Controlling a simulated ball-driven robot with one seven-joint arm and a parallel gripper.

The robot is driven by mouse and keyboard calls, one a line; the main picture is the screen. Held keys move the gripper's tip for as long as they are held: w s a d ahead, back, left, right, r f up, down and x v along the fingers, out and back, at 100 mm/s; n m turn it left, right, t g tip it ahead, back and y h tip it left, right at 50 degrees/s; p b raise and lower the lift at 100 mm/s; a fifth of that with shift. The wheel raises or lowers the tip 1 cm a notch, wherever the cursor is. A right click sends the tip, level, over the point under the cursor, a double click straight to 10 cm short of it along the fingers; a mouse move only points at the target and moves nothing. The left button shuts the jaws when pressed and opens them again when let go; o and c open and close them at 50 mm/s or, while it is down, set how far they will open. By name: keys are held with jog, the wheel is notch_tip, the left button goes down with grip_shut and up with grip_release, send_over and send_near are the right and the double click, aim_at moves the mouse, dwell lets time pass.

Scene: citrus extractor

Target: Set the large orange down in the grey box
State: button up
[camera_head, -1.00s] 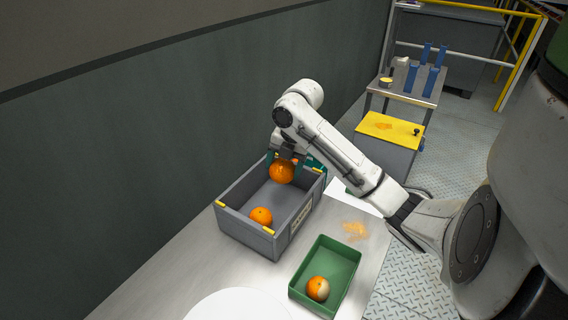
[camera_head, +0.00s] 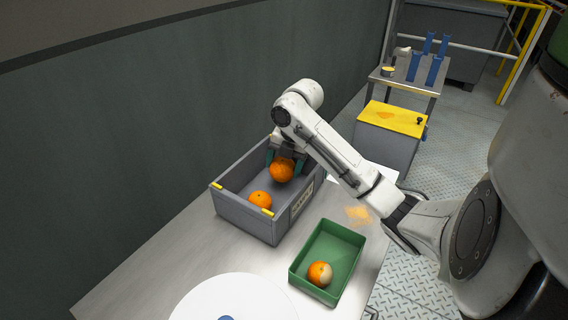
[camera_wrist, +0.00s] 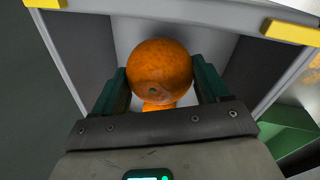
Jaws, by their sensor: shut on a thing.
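The large orange (camera_head: 281,170) is between the green-tipped fingers of my gripper (camera_head: 286,161), inside the far part of the grey box (camera_head: 246,219). In the wrist view, the fingers (camera_wrist: 164,88) stand on both sides of the large orange (camera_wrist: 160,72). Whether its underside touches the box floor cannot be told.
A green tray (camera_head: 328,240) with a two-toned orange fruit (camera_head: 319,274) stands right of the box on the metal table (camera_head: 150,270). A white round plate (camera_head: 235,300) is at the front. A yellow-topped cabinet (camera_head: 393,119) stands behind. A dark wall (camera_head: 130,150) runs along the left.

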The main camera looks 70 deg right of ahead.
jog(key=shift+f, duration=0.2)
jog(key=shift+f+b, duration=0.35)
jog(key=shift+b, duration=0.15)
jog(key=shift+b+x, duration=0.75)
jog(key=shift+x, duration=0.15)
jog(key=o, duration=1.2)
jog(key=shift+s, duration=0.2)
jog(key=shift+c, duration=0.2)
jog(key=p+v, duration=0.2)
jog(key=v, duration=0.8)
jog(key=shift+s+r, duration=0.15)
jog(key=shift+r, duration=0.2)
